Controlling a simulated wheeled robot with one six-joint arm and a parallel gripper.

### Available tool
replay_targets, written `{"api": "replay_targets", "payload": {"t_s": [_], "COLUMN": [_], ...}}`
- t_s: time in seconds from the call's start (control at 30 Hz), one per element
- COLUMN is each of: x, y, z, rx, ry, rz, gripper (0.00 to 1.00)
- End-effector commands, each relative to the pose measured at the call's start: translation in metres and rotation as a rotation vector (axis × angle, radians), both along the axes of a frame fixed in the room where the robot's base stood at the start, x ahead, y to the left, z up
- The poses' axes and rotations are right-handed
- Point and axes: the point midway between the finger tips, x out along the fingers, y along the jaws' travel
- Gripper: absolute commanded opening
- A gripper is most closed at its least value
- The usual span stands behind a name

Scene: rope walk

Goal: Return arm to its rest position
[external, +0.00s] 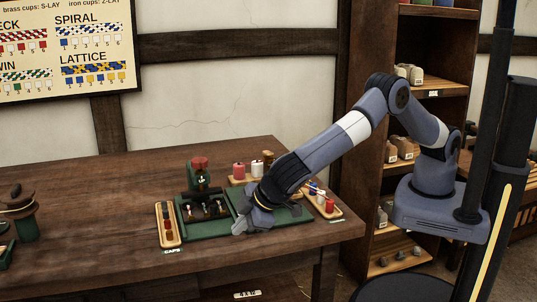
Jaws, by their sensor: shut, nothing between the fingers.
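My arm reaches from its base at the right, down and left over the wooden table (90,187). My gripper (240,229) is shut and empty. It appears low over the front part of a green tray (190,234); I cannot tell whether it touches the tray. The gripper and forearm hide part of the tray's right side.
A narrow tray of small pieces (168,222) is left of the green tray. A red-topped device (200,170) stands behind it. Spools (239,171) and a tray of coloured pieces (325,203) are near my forearm. A shelf (400,160) stands behind my arm.

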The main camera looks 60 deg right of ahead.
Motion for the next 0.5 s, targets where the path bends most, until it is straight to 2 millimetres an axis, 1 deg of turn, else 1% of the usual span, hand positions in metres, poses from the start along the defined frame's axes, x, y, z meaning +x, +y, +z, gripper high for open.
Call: {"api": "replay_targets", "payload": {"t_s": [0.1, 0.3, 0.5], "x": [-0.015, -0.035, -0.046], "y": [0.0, -0.001, -0.003], "z": [0.018, 0.045, 0.06], "rx": [0.002, 0.002, 0.0], "ry": [-0.001, 0.0, 0.001], "rz": [0.003, 0.002, 0.001], "gripper": [0.0, 0.0, 0.0]}}
